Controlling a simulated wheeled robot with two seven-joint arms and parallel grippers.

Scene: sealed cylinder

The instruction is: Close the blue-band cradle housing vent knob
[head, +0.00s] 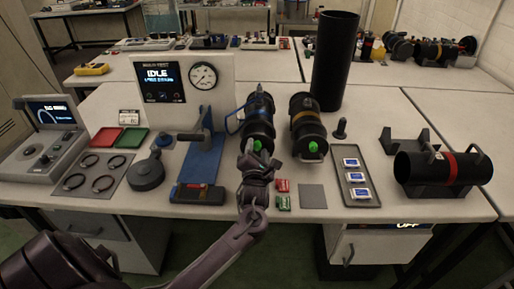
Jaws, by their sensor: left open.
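The blue-band housing (262,128) is a black cylinder in the middle of the bench, with a blue band and a blue handle at its left. A green vent knob (257,145) shows on its near end. My left gripper (255,156) is open, with its fingers right at this green knob from the near side. The fingers hide part of the knob and housing end, and I cannot tell whether they touch it. My right gripper is not in view.
An orange-band cylinder (306,122) with its own green knob stands close on the right. A blue stand (201,157) is at left, and a tray of cards (347,193) at right. A red-band cylinder (440,168) lies in a cradle farther right. A tall black tube (335,60) stands behind.

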